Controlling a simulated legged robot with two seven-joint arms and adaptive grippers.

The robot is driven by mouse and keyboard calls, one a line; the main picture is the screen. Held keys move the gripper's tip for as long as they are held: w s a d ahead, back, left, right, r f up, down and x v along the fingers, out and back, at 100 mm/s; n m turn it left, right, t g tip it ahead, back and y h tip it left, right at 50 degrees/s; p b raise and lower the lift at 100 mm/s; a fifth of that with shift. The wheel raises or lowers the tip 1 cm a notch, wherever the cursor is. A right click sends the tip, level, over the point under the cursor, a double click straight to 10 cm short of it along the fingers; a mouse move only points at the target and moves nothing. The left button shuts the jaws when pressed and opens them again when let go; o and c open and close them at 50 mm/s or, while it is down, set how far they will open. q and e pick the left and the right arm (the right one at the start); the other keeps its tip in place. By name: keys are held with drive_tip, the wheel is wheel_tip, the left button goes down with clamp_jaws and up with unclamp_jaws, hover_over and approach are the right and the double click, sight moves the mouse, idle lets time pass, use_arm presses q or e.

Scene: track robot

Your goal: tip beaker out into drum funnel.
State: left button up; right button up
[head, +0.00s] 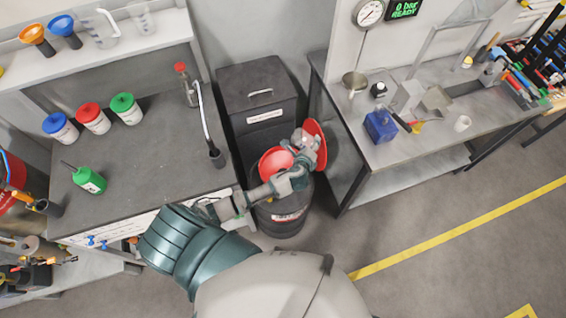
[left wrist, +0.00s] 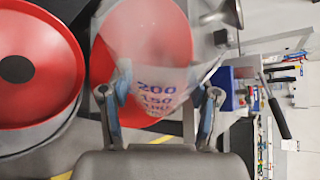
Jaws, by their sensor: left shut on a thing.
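My left gripper (head: 298,157) is shut on a clear beaker (head: 305,138), right beside the drum funnel. In the left wrist view, the beaker (left wrist: 150,60) sits between the two fingers (left wrist: 163,98), its printed marks facing me. I cannot make out any contents, and its tilt is hard to judge. The red drum funnel (head: 272,163) sits on a dark drum (head: 285,218), partly hidden by my arm. Its bowl and dark hole show at left in the left wrist view (left wrist: 62,70). A red round lid (head: 318,135) stands raised behind the beaker. My right gripper is not in view.
A dark bin (head: 258,90) stands behind the drum. The left bench (head: 150,170) holds several capped bottles and a green bottle (head: 90,180). The right bench (head: 400,150) holds a blue box (head: 380,126) and tools. The floor at right is clear.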

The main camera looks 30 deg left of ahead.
use_arm(q)
drive_tip(key=r+m+y+p, duration=0.1)
drive_tip(key=p, duration=0.3)
drive_tip(key=shift+r+m+g, duration=0.2)
drive_tip(key=shift+m+g, duration=0.1)
drive_tip(key=shift+w+d+r+m+g+y, duration=0.15)
drive_tip(key=shift+w+d+r+m+y, duration=0.05)
drive_tip(key=shift+d+r+m+y, duration=0.3)
drive_tip(key=shift+w+d+r+m+g+y, duration=0.2)
drive_tip(key=shift+d+r+m+y, duration=0.25)
drive_tip(key=shift+m, duration=0.15)
drive_tip(key=shift+w+d+r+m+y, duration=0.1)
drive_tip(key=shift+d+r+m+y, duration=0.1)
drive_tip(key=shift+m+y, duration=0.2)
drive_tip(key=shift+w+d+f+m+g+y, duration=0.1)
drive_tip(key=shift+d+f+m+g+y, duration=0.2)
drive_tip(key=shift+m+y, duration=0.4)
